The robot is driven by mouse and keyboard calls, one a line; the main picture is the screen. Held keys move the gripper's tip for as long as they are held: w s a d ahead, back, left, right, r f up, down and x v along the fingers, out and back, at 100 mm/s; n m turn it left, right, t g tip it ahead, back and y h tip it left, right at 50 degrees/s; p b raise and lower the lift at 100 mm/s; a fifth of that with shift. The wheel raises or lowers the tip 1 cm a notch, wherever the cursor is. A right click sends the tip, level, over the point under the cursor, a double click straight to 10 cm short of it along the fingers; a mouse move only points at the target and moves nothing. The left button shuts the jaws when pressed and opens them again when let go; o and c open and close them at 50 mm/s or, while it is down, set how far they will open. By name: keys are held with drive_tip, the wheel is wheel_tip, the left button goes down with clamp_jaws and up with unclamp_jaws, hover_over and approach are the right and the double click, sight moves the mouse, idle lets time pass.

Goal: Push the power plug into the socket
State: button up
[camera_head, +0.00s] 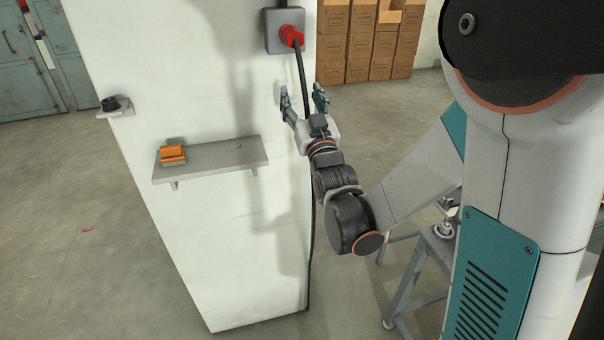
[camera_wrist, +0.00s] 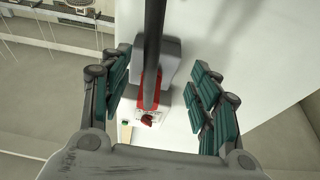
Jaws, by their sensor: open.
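The red power plug (camera_head: 291,36) is at the grey socket box (camera_head: 271,40) high on the white wall panel. Its black cable (camera_head: 301,75) hangs down from it. My gripper (camera_head: 304,92) is open and below the plug, with the cable passing between or close by its fingers. In the wrist view the fingers (camera_wrist: 160,98) stand apart on both sides of the cable, and the red plug (camera_wrist: 150,90) shows behind it against the socket box (camera_wrist: 160,55). I cannot tell how deep the plug sits in the socket.
A grey shelf (camera_head: 215,163) on the panel holds an orange object (camera_head: 172,153). A small bracket (camera_head: 117,110) holds a dark round item at the left. Cardboard boxes (camera_head: 360,45) stand behind at the right. A grey metal stand (camera_head: 424,262) stands at the lower right.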

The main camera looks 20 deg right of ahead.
wheel_tip(320, 180, down, 19)
drive_tip(key=g+b, duration=0.5)
drive_tip(key=b, duration=0.2)
drive_tip(key=s+f+g+b, duration=0.3)
drive_tip(key=s+f+b, duration=0.2)
drive_tip(key=s, duration=0.5)
drive_tip(key=s+f+g+b, duration=0.3)
drive_tip(key=s+f+b, duration=0.2)
drive_tip(key=s, duration=0.5)
drive_tip(key=s+f+g+b, duration=0.3)
drive_tip(key=s+f+b, duration=0.3)
drive_tip(key=s, duration=0.5)
drive_tip(key=shift+f+g, duration=0.25)
drive_tip(key=shift+g, duration=0.15)
